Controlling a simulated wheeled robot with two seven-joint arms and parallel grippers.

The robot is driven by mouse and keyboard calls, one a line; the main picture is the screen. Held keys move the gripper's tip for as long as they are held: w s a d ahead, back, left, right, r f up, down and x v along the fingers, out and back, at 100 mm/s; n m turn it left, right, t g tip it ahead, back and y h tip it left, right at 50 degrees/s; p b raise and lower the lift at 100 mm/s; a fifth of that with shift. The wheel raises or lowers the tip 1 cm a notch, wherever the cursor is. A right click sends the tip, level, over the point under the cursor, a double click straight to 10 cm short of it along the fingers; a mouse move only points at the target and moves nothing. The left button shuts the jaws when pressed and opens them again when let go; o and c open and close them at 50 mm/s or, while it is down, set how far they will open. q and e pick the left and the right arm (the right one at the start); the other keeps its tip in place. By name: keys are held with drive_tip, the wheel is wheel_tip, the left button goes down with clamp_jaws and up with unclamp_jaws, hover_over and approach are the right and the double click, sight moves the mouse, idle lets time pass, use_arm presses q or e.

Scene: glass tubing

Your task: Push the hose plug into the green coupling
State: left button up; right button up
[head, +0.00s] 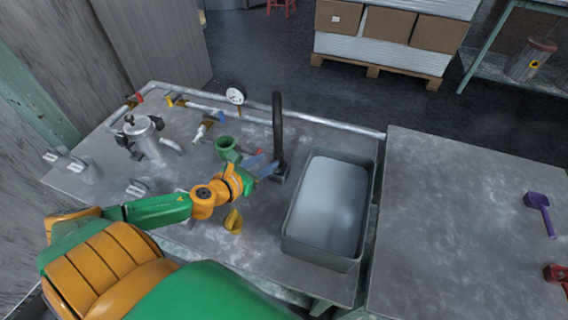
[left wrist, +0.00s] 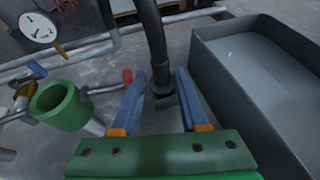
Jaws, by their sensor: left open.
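The green coupling (head: 225,143) is an open, cup-like fitting on the pipework of the bench. It is at the left in the left wrist view (left wrist: 62,108), its mouth facing up. A black hose (head: 277,120) stands nearly upright beside the grey basin. Its lower end, a dark block (left wrist: 163,98), is low in the left wrist view; I cannot tell a separate plug. My left gripper (head: 264,168) is open, its blue fingers on either side of the hose's lower end in the left wrist view (left wrist: 160,100). Contact cannot be made out. My right gripper is not in view.
A grey basin (head: 289,236) stands right of the gripper. A pressure gauge (head: 235,96), a metal pot (head: 144,134) and a long pipe (head: 330,124) stand behind and left. A yellow piece (head: 233,221) is in front. The right-hand table (head: 440,230) is mostly clear.

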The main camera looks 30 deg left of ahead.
sight(276, 156)
use_arm(q)
drive_tip(key=x, duration=0.7)
drive_tip(key=shift+w+f+b, duration=0.2)
drive_tip(key=shift+b, duration=0.15)
clamp_jaws()
